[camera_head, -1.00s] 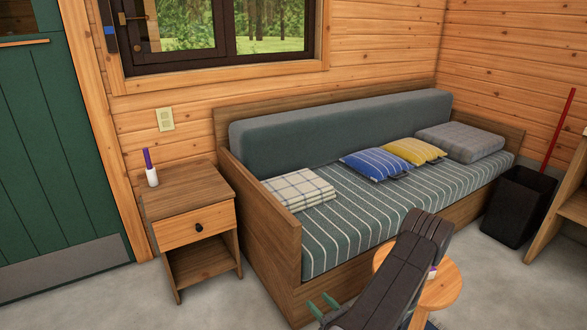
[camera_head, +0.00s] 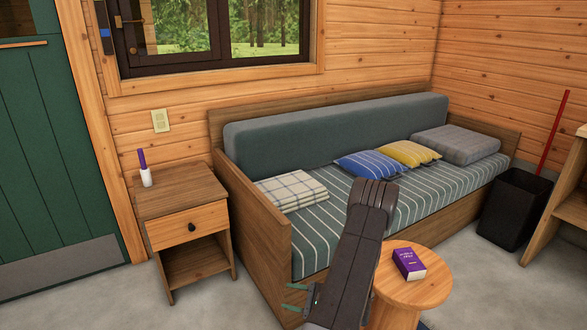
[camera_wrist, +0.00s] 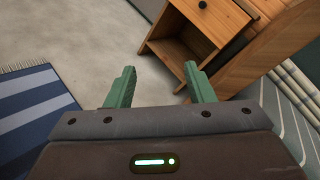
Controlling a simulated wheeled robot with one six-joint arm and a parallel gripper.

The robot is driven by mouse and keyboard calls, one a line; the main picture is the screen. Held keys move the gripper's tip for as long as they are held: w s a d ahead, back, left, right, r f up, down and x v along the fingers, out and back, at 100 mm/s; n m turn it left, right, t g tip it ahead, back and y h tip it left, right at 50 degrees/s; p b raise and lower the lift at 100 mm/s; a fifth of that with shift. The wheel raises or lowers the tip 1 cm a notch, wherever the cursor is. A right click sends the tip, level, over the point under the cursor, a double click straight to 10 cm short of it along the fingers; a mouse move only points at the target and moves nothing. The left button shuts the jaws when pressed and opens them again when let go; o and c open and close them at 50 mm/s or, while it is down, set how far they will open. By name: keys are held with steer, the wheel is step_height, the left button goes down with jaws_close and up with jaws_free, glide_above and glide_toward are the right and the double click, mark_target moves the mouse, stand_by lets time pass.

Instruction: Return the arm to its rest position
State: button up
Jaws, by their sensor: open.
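My arm rises from the bottom of the head view, in front of the daybed. My gripper (camera_head: 294,297) shows its green fingertips low in the head view, left of the arm. In the wrist view my gripper (camera_wrist: 160,88) has its two green fingers apart with nothing between them. Beyond them are bare concrete floor and the nightstand (camera_wrist: 190,35). The fingers appear clear of the furniture.
The daybed (camera_head: 255,245) stands close behind my arm. A round stool (camera_head: 425,292) with a purple box (camera_head: 409,263) is just right of it. The nightstand (camera_head: 180,205) holds a white cup with a purple item (camera_head: 145,172). A blue striped rug (camera_wrist: 40,105) lies on the floor.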

steer(key=shift+w+a+r+n+g+h+b, duration=0.15)
steer(key=shift+w+a+n+g, duration=0.45)
steer(key=shift+n, duration=0.85)
steer(key=shift+w+a+f+n+g+h+b, duration=0.1)
steer(key=shift+w+a+n+g+h+b, duration=0.1)
steer(key=shift+a+n+g, duration=0.95)
steer(key=shift+w+a+r+n+g+h+b, duration=0.2)
steer(key=shift+w+a+n, duration=0.3)
steer(key=shift+n, duration=1.2)
steer(key=shift+s+a, duration=0.15)
